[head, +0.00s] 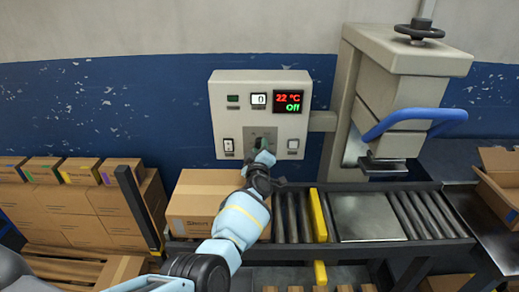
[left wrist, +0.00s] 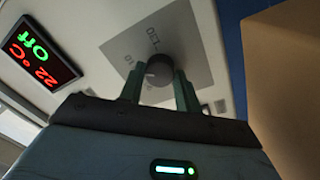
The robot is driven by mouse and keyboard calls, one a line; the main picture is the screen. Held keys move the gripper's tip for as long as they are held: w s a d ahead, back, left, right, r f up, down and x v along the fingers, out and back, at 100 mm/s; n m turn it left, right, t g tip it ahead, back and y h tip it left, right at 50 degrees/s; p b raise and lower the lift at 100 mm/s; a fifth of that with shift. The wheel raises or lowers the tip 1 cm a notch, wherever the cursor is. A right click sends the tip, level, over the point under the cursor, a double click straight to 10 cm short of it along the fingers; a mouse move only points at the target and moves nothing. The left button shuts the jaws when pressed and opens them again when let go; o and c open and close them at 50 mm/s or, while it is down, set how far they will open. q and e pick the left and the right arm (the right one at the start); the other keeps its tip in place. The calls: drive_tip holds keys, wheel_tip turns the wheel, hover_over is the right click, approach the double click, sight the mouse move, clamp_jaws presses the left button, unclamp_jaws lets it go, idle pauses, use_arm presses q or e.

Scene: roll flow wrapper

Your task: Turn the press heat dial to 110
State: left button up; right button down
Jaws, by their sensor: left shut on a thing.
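The control box (head: 219,92) is a pale panel on the wall. Its display (head: 288,102) reads 22 °C in red and Off in green; the display also shows in the left wrist view (left wrist: 40,55). My left gripper (left wrist: 158,90) is shut on the dial, one finger on each side. In the head view my left gripper (head: 262,155) covers most of the dial. My right gripper is not in view.
The press (head: 400,90) with a blue handle (head: 405,120) stands right of the box. A roller conveyor (head: 290,215) runs below, carrying a cardboard box (head: 195,205) close to my left arm. Cartons (head: 85,200) stand at the left; an open carton (head: 500,180) is at the right.

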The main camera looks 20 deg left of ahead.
use_arm(q)
drive_tip(key=shift+m, duration=0.4)
drive_tip(key=o, duration=1)
drive_tip(key=shift+s, duration=0.1)
